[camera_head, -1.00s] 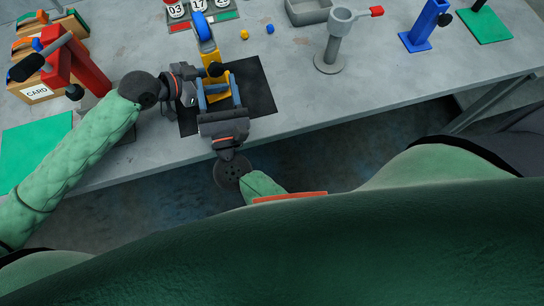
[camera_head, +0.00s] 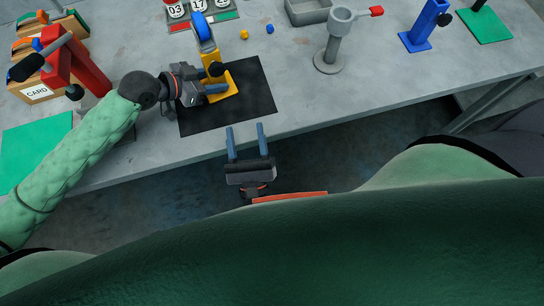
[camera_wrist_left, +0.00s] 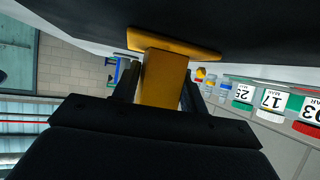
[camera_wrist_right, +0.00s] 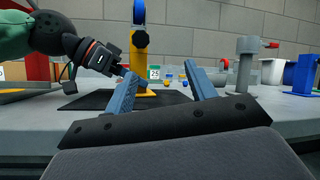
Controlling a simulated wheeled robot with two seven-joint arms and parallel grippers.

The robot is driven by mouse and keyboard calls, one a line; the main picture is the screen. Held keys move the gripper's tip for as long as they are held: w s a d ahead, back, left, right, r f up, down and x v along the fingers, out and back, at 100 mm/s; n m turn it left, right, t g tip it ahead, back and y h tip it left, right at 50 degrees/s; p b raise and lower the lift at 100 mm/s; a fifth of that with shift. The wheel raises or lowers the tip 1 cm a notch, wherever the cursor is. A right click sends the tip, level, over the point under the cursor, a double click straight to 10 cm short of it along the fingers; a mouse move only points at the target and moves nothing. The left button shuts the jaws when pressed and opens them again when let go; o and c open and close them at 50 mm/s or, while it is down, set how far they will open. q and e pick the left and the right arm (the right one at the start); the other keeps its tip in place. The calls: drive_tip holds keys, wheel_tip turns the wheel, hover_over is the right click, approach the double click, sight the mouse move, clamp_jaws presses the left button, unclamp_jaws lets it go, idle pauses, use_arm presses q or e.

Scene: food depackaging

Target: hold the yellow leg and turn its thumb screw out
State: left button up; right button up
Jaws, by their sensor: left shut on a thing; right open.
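The yellow leg (camera_head: 211,62) stands upright on its yellow foot on the black mat (camera_head: 255,95), with a blue part (camera_head: 204,32) above it. A black thumb screw (camera_head: 216,69) sticks out of the leg's near side; it also shows in the right wrist view (camera_wrist_right: 141,39). My left gripper (camera_head: 212,90) is shut on the leg low down, below the screw, and the leg fills its jaws in the left wrist view (camera_wrist_left: 162,77). My right gripper (camera_head: 245,128) is open and empty, off the table's front edge, facing the leg and well apart from it.
A grey post with a red-tipped handle (camera_head: 333,45) stands right of the mat. A red post (camera_head: 82,65) and a CARD box (camera_head: 38,92) are at left. Small yellow (camera_head: 245,34) and blue (camera_head: 270,28) pieces lie behind. The table between mat and grey post is clear.

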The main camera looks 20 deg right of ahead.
drive_tip(key=s+d+f+n+t+y, duration=0.5)
drive_tip(key=d+n, duration=0.3)
drive_tip(key=n, duration=1)
drive_tip(key=w+a+f+n+g+y, duration=0.1)
drive_tip(key=w+f+n+g+y, duration=0.1)
drive_tip(key=f+n, duration=0.3)
drive_tip(key=w+a+f+n+g+y, duration=0.1)
drive_tip(key=f+n+g+y, duration=0.3)
drive_tip(key=f, duration=0.4)
drive_tip(key=shift+w+n+y, duration=0.4)
drive_tip(key=shift+w+n, duration=0.1)
drive_tip(key=shift+n, duration=0.2)
drive_tip(key=shift+r, duration=0.1)
use_arm(q)
drive_tip(key=o, duration=0.8)
drive_tip(key=shift+a, duration=0.1)
